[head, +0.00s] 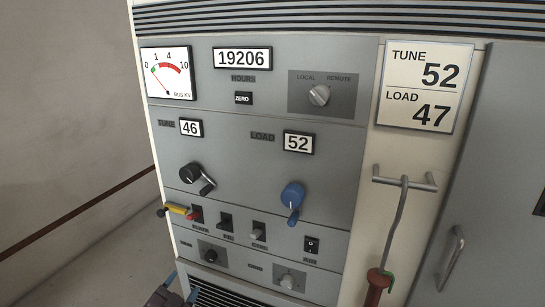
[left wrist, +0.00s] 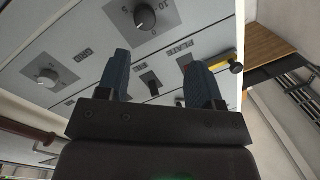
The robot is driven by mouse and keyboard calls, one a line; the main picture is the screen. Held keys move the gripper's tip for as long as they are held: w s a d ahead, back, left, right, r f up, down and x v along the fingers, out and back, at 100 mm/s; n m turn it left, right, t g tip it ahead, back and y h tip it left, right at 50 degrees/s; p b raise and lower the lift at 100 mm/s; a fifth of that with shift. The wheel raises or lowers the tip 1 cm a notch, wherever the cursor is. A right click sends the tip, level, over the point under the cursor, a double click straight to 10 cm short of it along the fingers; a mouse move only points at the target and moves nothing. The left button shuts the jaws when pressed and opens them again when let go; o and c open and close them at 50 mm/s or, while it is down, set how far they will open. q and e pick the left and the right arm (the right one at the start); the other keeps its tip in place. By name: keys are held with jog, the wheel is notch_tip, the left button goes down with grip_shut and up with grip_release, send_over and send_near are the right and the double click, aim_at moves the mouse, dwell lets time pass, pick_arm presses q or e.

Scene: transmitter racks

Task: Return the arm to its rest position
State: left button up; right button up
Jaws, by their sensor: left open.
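My left gripper (head: 181,287) shows at the bottom edge of the head view, low in front of the rack's grille; only its blue fingertips and part of its dark body are in frame. In the left wrist view its two blue fingers (left wrist: 158,80) stand apart with nothing between them. Behind them is the grey panel (left wrist: 85,30) with knobs and switches. My right gripper is in neither view.
The transmitter rack carries a black TUNE crank (head: 191,174), a blue LOAD crank (head: 292,195) and a yellow-handled lever (head: 177,210) sticking out left. A hooked rod (head: 393,235) hangs from a bracket at right. Floor at lower left is clear.

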pick_arm(q)
jog(key=s+a+f+n+g+y, duration=0.1)
jog(key=s+f+n+g, duration=0.1)
jog(key=s, duration=0.7)
jog(key=s+a+f+n+g+y, duration=0.1)
jog(key=s+f+n+g, duration=0.1)
jog(key=s+f, duration=0.4)
jog(key=s+a+f+n+g+y, duration=0.1)
jog(key=s+f+n+g, duration=0.1)
jog(key=s, duration=1.1)
jog(key=f+n, duration=0.1)
jog(key=n, duration=0.1)
jog(key=shift+a+f+n, duration=0.25)
jog(key=shift+f+n, duration=0.05)
jog(key=shift+f, duration=0.1)
